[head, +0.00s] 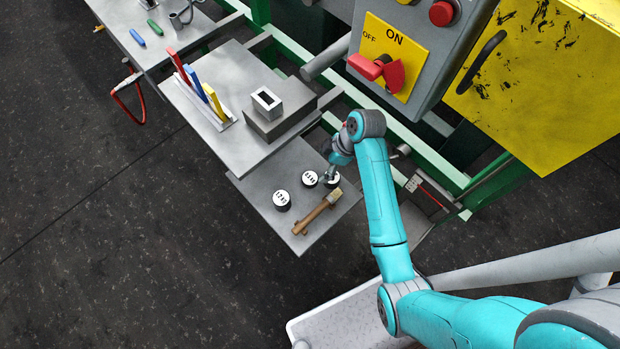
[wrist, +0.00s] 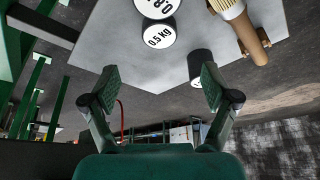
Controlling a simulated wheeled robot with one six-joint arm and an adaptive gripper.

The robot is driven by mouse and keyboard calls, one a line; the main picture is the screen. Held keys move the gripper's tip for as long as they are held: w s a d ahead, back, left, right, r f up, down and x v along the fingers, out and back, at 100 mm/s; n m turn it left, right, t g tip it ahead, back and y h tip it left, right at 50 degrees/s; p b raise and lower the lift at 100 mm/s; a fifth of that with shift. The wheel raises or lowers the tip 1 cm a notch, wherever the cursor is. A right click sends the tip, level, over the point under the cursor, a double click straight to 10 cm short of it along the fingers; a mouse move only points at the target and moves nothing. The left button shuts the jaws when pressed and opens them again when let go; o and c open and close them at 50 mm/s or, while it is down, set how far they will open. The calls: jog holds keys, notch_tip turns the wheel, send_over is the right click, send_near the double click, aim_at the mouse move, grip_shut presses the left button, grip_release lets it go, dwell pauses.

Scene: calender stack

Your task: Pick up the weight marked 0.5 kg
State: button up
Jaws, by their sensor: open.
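The weight marked 0.5 KG (wrist: 159,37) has a white round face and shows at the top middle of the wrist view, beyond and between my fingertips. My gripper (wrist: 156,88) is open, with nothing between its fingers. A second white-faced weight (wrist: 156,6) overlaps its far edge in that view and is cut off by the frame. A dark weight (wrist: 202,64) is partly hidden behind my right fingertip. In the head view, weights (head: 282,199) (head: 309,178) stand on the lower grey shelf (head: 298,242); their marks are too small to read. My gripper is over the shelf's right side.
A wooden-handled brush (head: 318,212) lies at the shelf's front right, near the weights. The upper shelf (head: 196,117) carries a grey box (head: 280,120) and a rack with coloured pieces (head: 205,98). A grey switch box (head: 424,43) and green rails stand behind.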

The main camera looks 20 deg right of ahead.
aim_at(310, 178)
jog(key=x, duration=1)
jog(key=shift+f, duration=0.15)
jog(key=shift+c, duration=0.2)
grip_shut()
